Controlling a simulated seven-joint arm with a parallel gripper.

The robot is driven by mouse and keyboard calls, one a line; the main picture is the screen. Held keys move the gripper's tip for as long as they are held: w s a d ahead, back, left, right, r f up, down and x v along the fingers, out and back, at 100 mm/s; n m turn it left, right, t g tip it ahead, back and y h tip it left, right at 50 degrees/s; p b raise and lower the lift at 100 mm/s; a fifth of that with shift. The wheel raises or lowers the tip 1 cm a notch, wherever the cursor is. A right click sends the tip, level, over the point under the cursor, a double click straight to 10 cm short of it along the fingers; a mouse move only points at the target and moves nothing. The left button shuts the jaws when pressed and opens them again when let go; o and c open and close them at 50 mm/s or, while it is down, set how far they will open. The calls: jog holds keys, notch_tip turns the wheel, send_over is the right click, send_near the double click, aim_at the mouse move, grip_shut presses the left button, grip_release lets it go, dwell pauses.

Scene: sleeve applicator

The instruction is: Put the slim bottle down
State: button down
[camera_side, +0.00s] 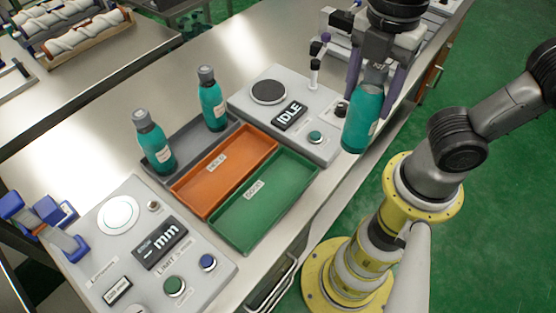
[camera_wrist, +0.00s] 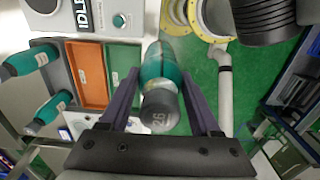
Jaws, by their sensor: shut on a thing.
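My gripper (camera_side: 377,75) is shut on a teal bottle (camera_side: 363,118) with a grey cap and holds it upright in the air, near the table's front edge and right of the green tray. In the wrist view the same bottle (camera_wrist: 160,84) sits between the fingers of my gripper (camera_wrist: 162,85), its cap marked "26". Two similar teal bottles stand in the grey tray (camera_side: 188,139): one at the left (camera_side: 155,147) and one at the back (camera_side: 211,103). I cannot tell which bottle counts as slim.
An orange tray (camera_side: 224,170) and a green tray (camera_side: 265,200) lie empty beside the grey one. A device reading "IDLE" (camera_side: 290,115) with a round plate stands behind. A gauge panel reading "mm" (camera_side: 160,243) is at front left. A blue-ended fixture (camera_side: 45,222) stands far left.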

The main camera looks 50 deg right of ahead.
jog(key=w+a+f, duration=0.6)
jog(key=w+f, duration=0.4)
jog(key=f, duration=0.2)
jog(key=shift+a, duration=0.2)
jog(key=shift+c, duration=0.5)
grip_release()
jog(key=shift+f, duration=0.15)
